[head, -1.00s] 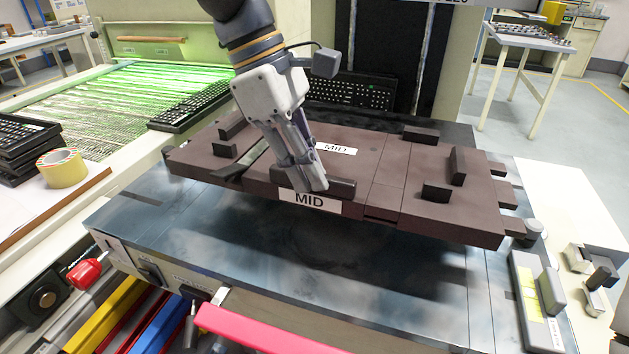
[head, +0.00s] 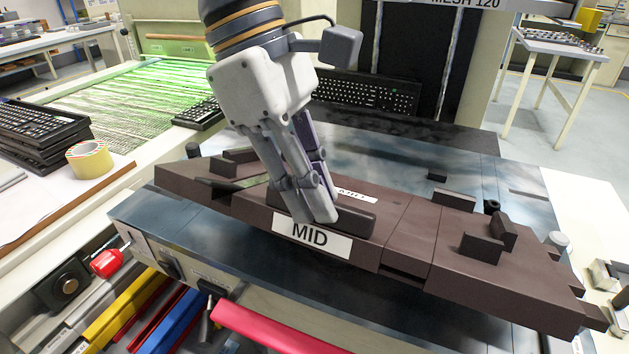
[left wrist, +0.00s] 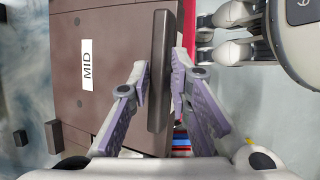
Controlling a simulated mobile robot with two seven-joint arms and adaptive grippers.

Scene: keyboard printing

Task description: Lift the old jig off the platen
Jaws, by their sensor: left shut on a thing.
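The old jig (head: 400,235) is a wide dark brown plate with raised blocks and white MID labels. It is held up, tilted, above the blue-grey platen (head: 240,245), and its near edge overhangs the platen's front. My left gripper (head: 318,212) is shut on the bar handle at the jig's near edge. In the left wrist view, the jig (left wrist: 110,50) lies left of the handle (left wrist: 160,75), which stands between the two purple-padded fingers of the left gripper (left wrist: 164,85). Another gripper (left wrist: 245,30), apparently my right one, shows partly at the upper right, its finger state unclear.
Black keyboards stand at the back (head: 365,92) and stacked at the left (head: 40,130). A tape roll (head: 90,159) lies on the left table. A pink-red bar (head: 280,330) and a red knob (head: 107,263) are at the front. A white side surface (head: 545,185) lies right.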

